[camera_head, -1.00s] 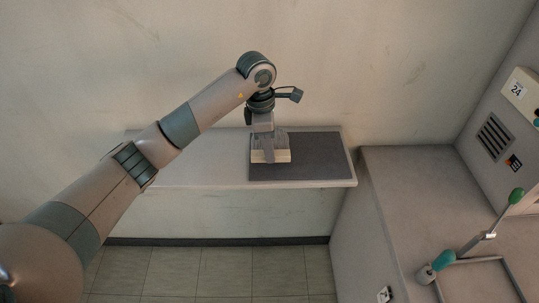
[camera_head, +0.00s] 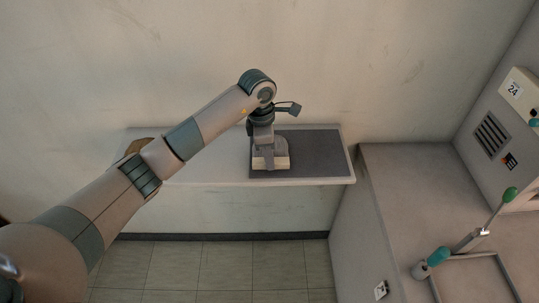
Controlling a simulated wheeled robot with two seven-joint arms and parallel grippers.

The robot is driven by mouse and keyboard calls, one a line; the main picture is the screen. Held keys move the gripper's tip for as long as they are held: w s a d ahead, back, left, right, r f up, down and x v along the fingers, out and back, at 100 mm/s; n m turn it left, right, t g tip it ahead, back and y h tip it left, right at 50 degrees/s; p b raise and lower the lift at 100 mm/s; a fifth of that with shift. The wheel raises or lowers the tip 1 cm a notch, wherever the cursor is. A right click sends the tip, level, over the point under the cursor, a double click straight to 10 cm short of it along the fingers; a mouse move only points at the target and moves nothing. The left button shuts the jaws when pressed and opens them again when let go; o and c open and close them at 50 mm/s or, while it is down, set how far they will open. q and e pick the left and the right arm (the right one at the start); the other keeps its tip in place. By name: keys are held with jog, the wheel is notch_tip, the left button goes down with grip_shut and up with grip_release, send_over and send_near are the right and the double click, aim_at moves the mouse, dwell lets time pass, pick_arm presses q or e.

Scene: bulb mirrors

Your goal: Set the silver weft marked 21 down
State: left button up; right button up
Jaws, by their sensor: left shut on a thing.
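My left gripper (camera_head: 268,158) points down over the dark mat (camera_head: 325,155) on the shelf. It is shut on the silver weft (camera_head: 282,147), a small grey piece partly hidden by the fingers. No marking 21 can be read on it. A pale cream block (camera_head: 282,163) shows at the fingertips, low against the mat. I cannot tell whether it is part of the weft or whether it touches the mat. My right gripper is not in view.
The mat lies at the right end of the pale shelf (camera_head: 210,175), with bare mat right of the gripper. A brown thing (camera_head: 139,146) shows partly behind my arm. A grey cabinet (camera_head: 400,185) with a green-knobbed lever (camera_head: 492,215) stands at right.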

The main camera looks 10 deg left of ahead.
pick_arm(q)
jog(key=shift+f, duration=0.15)
jog(key=o, duration=1)
jog(key=shift+r, duration=0.2)
jog(key=shift+a+r+b, duration=0.15)
jog(key=shift+r+b, duration=0.25)
jog(key=shift+r, duration=0.1)
jog(key=shift+s+a+r+b, duration=0.15)
jog(key=shift+r+b, duration=0.55)
jog(key=shift+r, duration=1.1)
jog(key=shift+a+r+b, duration=0.2)
jog(key=shift+r+b, duration=0.55)
jog(key=shift+r, duration=1.1)
jog(key=shift+s+a+r+b, duration=0.15)
jog(key=shift+r+b, duration=0.55)
jog(key=shift+r, duration=1.1)
jog(key=shift+w, duration=0.1)
